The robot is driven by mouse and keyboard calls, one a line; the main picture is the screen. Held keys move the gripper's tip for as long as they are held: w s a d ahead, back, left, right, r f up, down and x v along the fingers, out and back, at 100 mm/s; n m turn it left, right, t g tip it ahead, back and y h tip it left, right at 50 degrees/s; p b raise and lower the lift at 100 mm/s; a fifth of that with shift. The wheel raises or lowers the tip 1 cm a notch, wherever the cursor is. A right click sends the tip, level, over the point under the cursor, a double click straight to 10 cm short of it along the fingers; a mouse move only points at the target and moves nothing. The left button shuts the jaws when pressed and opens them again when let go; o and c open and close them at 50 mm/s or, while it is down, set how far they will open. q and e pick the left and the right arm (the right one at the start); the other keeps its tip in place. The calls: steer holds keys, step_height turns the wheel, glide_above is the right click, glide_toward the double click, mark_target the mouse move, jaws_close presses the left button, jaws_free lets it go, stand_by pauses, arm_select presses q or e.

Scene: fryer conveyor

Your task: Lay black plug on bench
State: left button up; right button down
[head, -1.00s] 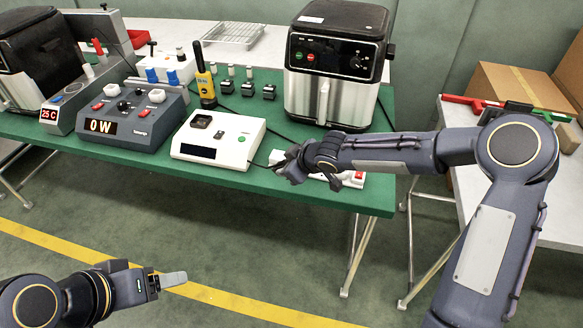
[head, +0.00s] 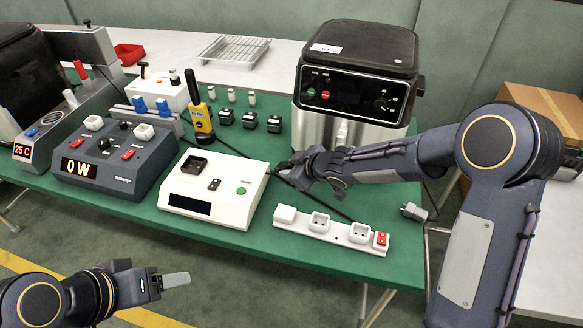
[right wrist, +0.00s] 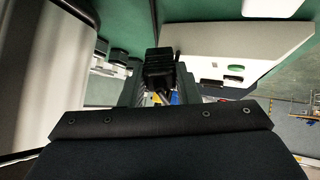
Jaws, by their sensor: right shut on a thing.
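My right gripper (head: 286,169) is shut on the black plug. In the right wrist view, the plug (right wrist: 158,64) shows as a dark block between the fingers (right wrist: 158,85). In the head view, the gripper is low over the green bench (head: 250,262), just right of the white tester and behind the power strip. The plug is mostly hidden there, and I cannot tell whether it touches the bench. A black cord (head: 335,208) runs near the gripper. My left gripper (head: 176,280) is in front of the bench, apart from everything; its finger gap does not show.
The white power strip (head: 335,230) with a red switch lies in front of the right gripper. The white tester (head: 212,190) stands left, the air fryer (head: 352,75) behind. A grey plug (head: 413,212) lies at the right edge. Bench in front of the strip is clear.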

steer(key=shift+f+b, duration=2.7)
steer(key=shift+f, duration=0.2)
steer(key=c, duration=1)
jaws_free()
